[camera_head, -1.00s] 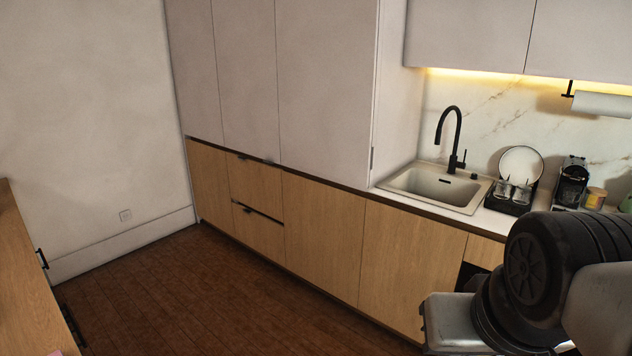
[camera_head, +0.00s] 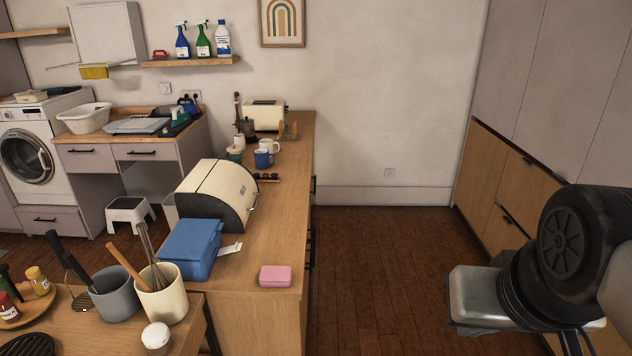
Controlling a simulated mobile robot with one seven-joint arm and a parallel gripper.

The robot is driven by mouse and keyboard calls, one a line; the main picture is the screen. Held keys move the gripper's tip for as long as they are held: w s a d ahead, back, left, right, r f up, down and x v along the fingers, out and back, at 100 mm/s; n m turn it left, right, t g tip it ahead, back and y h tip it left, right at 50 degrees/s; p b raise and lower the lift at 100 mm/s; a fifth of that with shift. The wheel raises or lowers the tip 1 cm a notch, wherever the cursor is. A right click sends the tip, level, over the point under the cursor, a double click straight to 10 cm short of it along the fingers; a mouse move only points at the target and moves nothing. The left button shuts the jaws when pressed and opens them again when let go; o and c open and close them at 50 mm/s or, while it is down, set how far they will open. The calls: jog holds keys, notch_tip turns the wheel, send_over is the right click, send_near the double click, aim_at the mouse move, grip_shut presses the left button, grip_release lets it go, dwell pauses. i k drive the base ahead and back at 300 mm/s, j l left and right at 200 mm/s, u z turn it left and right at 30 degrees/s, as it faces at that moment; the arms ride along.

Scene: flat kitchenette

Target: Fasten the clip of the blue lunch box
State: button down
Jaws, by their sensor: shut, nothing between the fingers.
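The blue lunch box (camera_head: 190,249) sits on the wooden counter, left of the middle in the head view, with its lid lying over it. Its clip is too small to make out, so I cannot tell how it stands. A small white flat piece (camera_head: 231,248) shows at the right side of the box. Part of my arm is at the lower right, well apart from the box, with floor between them. My gripper is outside the picture.
A cream bread bin (camera_head: 217,190) stands just behind the box. Utensil pots (camera_head: 163,296) stand in front on a nearer table (camera_head: 188,335). The wooden floor (camera_head: 375,270) right of the counter is clear.

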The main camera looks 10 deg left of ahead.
aim_at(236, 247)
jog(key=i+u, duration=0.45)
jog(key=i, duration=0.45)
